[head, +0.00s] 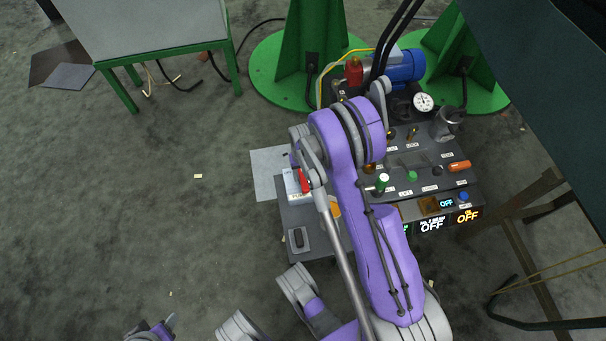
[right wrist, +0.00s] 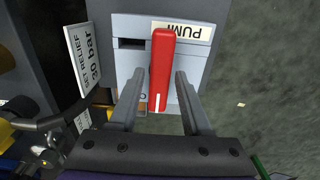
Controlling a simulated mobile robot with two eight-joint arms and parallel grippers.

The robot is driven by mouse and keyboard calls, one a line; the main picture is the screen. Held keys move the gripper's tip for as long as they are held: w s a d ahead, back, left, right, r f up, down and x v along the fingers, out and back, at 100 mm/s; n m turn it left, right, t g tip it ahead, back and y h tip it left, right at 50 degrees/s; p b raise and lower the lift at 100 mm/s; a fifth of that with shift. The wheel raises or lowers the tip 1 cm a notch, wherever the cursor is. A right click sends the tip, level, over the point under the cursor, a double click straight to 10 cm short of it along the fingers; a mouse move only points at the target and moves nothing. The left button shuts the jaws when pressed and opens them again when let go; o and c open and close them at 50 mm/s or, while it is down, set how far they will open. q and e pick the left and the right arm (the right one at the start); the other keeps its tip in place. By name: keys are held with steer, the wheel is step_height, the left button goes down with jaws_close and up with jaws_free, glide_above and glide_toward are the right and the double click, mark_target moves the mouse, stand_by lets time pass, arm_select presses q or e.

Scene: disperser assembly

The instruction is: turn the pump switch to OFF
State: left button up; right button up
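The pump switch is a red lever (right wrist: 162,65) with a white mark at its lower end in the right wrist view. It lies upright in that picture across a pale plate (right wrist: 128,62), by a label partly reading PUMP (right wrist: 182,31). In the head view the red lever (head: 304,181) shows at the left of the dark control unit. My right gripper (right wrist: 160,78) is open, with one finger on each side of the lever and narrow gaps visible. The lever's ON/OFF setting cannot be read. My left gripper (head: 165,325) is at the bottom left, partly cut off, far from the switch.
The control unit has lit OFF displays (head: 431,226) and several knobs. A gauge (head: 423,102), blue motor (head: 404,66) and green stands (head: 315,50) stand behind. A green-framed table (head: 237,75) is top left. The left floor is mostly clear.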

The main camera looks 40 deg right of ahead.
jaws_close()
steer(key=n+p, duration=0.1)
steer(key=n, duration=0.2)
steer(key=shift+n, duration=0.4)
steer(key=n, duration=0.4)
steer(key=shift+n+p, duration=0.3)
steer(key=shift+p, duration=0.1)
steer(key=n, duration=0.5)
steer(key=shift+n+p, duration=0.35)
steer(key=shift+n, duration=1.95)
